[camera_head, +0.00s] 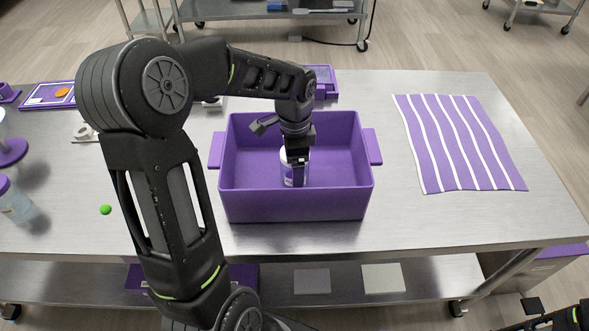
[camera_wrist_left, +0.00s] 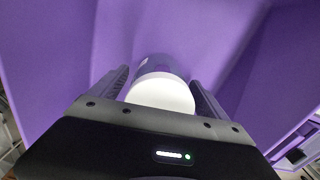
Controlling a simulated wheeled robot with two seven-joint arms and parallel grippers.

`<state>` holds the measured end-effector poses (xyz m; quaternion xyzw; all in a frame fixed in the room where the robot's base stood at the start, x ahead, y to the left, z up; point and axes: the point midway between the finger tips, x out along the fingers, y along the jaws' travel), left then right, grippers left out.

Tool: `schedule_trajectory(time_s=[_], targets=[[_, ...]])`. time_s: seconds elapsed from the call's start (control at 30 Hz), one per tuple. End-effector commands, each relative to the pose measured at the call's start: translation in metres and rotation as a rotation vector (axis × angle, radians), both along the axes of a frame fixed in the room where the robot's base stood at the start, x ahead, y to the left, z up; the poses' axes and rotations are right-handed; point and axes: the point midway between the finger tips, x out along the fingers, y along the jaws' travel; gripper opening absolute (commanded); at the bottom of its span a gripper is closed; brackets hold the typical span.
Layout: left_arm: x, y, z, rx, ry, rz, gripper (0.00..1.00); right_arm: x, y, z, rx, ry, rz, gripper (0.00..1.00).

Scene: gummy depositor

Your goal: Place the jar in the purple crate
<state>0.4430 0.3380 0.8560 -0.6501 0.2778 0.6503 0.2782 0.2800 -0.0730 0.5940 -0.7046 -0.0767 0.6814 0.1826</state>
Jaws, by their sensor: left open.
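The jar (camera_head: 287,174), with a white lid and a purple-and-white body, stands inside the purple crate (camera_head: 296,206). My left gripper (camera_head: 297,172) reaches down into the crate from above, and one finger hides part of the jar. In the left wrist view the jar's white lid (camera_wrist_left: 161,94) faces the camera between the two fingers of my left gripper (camera_wrist_left: 162,88). The fingers are open on either side of the jar. The purple crate walls (camera_wrist_left: 210,30) surround them. Only part of my right arm's end shows at the lower right corner; its fingertips cannot be made out.
The crate stands on a metal table (camera_head: 420,225). A purple-and-white striped cloth (camera_head: 460,142) lies to its right. A small green ball (camera_head: 105,209), a clear container (camera_head: 14,204) and a purple tray (camera_head: 48,95) are on the left. The table just right of the crate is clear.

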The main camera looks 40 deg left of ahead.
Motion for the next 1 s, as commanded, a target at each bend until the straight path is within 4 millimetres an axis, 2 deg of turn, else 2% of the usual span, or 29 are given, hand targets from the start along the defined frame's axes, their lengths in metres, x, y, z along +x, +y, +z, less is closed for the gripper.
schedule_trajectory(time_s=[0.3, 0.5, 0.67, 1.0], targets=[[0.001, 0.000, 0.064, 0.000, -0.006, -0.001, 0.87, 0.000, 0.000, 0.000, 0.000, 0.000, 0.000, 0.87], [0.000, 0.000, 0.097, 0.000, -0.003, -0.001, 0.87, 0.000, 0.000, 0.000, 0.000, 0.000, 0.000, 0.87], [0.000, 0.000, 0.107, -0.001, -0.001, -0.001, 0.87, 0.000, 0.000, 0.000, 0.000, 0.000, 0.000, 0.87], [0.000, 0.000, 0.107, -0.001, 0.001, -0.001, 0.87, 0.000, 0.000, 0.000, 0.000, 0.000, 0.000, 0.87]])
